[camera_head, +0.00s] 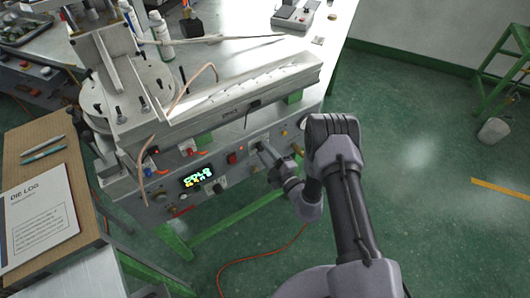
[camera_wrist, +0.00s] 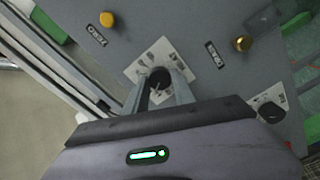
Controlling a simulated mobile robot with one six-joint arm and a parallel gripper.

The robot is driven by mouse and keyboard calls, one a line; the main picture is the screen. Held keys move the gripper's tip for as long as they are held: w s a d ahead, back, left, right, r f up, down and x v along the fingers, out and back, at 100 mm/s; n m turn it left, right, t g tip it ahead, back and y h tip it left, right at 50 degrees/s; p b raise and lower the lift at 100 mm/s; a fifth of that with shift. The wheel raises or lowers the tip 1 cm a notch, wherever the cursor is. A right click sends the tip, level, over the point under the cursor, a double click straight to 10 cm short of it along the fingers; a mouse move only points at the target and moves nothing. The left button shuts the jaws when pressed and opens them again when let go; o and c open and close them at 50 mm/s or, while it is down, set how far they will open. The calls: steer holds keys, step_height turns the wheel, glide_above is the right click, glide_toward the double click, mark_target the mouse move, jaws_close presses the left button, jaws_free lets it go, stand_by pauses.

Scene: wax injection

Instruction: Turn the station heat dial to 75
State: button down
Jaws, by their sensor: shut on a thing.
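The heat dial is a dark round knob (camera_wrist: 160,78) on a pale square scale plate (camera_wrist: 138,68) on the station's grey front panel, in the wrist view. My gripper (camera_wrist: 160,88) is shut on this knob, with one finger on each side of it. The fingers hide part of the scale, and the numbers are too small to read. In the head view my gripper (camera_head: 264,152) reaches the front panel (camera_head: 225,158) from the right. The knob is hidden there by the gripper.
A yellow button (camera_wrist: 107,19), a brass-coloured knob (camera_wrist: 243,43) and a second dark dial (camera_wrist: 270,112) surround the held knob.

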steer(key=m, duration=1)
steer(key=shift+m, duration=2.2)
steer(key=c, duration=1.1)
jaws_free()
steer(key=shift+o, duration=0.2)
steer(key=p+v, duration=0.3)
steer(key=v, duration=1.4)
steer(key=shift+s+d+p, duration=0.15)
steer(key=shift+s+p, duration=0.05)
steer(key=shift+p, duration=0.1)
